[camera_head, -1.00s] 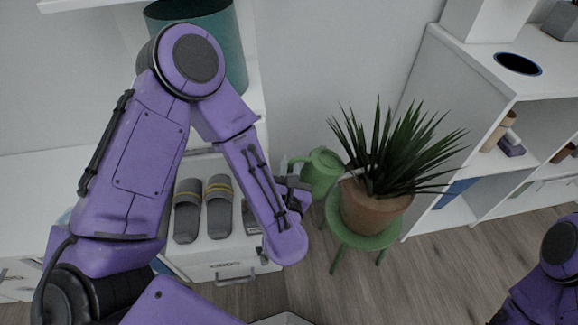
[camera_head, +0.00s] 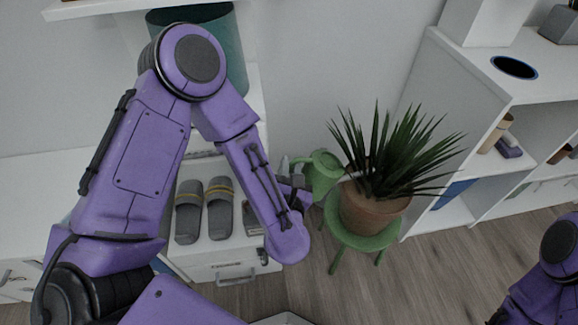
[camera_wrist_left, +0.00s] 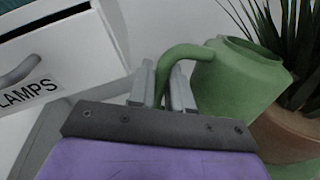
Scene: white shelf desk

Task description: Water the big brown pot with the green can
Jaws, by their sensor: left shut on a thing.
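The green can (camera_head: 322,172) is held beside the big brown pot (camera_head: 372,212), at its upper left. My left gripper (camera_head: 296,184) is shut on the can's handle, and its fingers (camera_wrist_left: 164,86) show around the handle in the left wrist view, where the can (camera_wrist_left: 238,82) is to their right. The spout, pale at its end, reaches right over the pot's rim into the leaves of a spiky plant (camera_head: 392,150). No water shows clearly. The pot stands on a green stool (camera_head: 345,236). My right arm shows at the lower right, but its gripper is out of view.
A white shelf unit (camera_head: 468,95) stands right of the plant. Grey slippers (camera_head: 219,208) lie on a white shelf at the left, above a drawer with a handle (camera_head: 236,279). A teal bin (camera_head: 225,45) stands behind my left arm. Wooden floor is clear in front of the stool.

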